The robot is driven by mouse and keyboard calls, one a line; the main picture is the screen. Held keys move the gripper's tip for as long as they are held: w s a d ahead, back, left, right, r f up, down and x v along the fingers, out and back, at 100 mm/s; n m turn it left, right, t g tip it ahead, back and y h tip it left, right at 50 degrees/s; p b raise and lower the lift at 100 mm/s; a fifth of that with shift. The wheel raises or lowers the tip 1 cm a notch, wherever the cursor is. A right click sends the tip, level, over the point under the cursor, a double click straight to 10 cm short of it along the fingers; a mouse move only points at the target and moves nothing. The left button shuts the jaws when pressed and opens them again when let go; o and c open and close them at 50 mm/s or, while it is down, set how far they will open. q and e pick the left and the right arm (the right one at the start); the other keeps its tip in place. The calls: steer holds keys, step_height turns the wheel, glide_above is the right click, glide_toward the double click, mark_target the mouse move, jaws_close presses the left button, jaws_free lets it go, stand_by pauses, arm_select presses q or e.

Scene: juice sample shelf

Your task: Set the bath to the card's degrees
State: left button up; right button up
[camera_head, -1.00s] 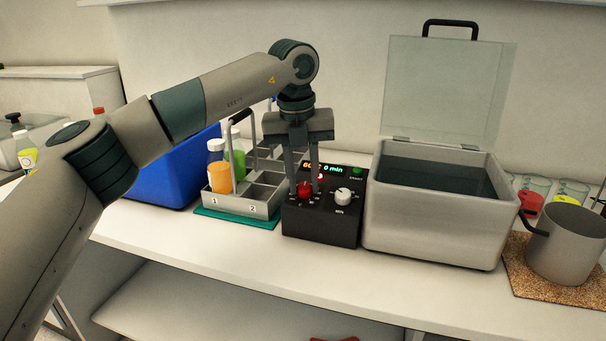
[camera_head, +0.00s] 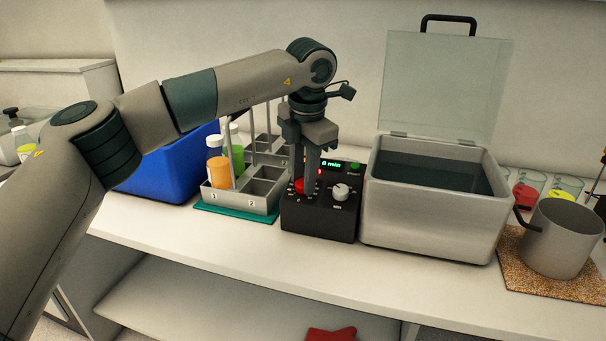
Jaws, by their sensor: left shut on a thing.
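My left gripper (camera_head: 306,186) points down over the black control box (camera_head: 320,225) and is shut on its red knob (camera_head: 299,187), which the fingers partly hide. The box's display (camera_head: 331,164) shows "0 min" in green; the temperature digits are hidden behind the gripper. A white knob (camera_head: 341,191) marked MIN and a green button (camera_head: 355,167) sit to the right of the red knob. The grey bath (camera_head: 428,228) stands right of the box, filled with dark liquid, its clear lid (camera_head: 440,85) raised. I cannot make out a card. My right gripper is not in view.
Left of the box, a grey bottle rack (camera_head: 238,203) on a teal mat holds an orange bottle (camera_head: 218,172) and a green one. A blue bin (camera_head: 160,178) is behind. A metal pot (camera_head: 562,238) on a cork mat and glass beakers stand right of the bath.

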arm_select(q)
steer(key=m, duration=0.4)
steer(key=shift+r, duration=0.1)
steer(key=shift+m+t, duration=0.4)
steer(key=shift+m, duration=0.2)
steer(key=o, duration=1.1)
steer(key=shift+s, duration=0.1)
steer(key=shift+c, duration=0.2)
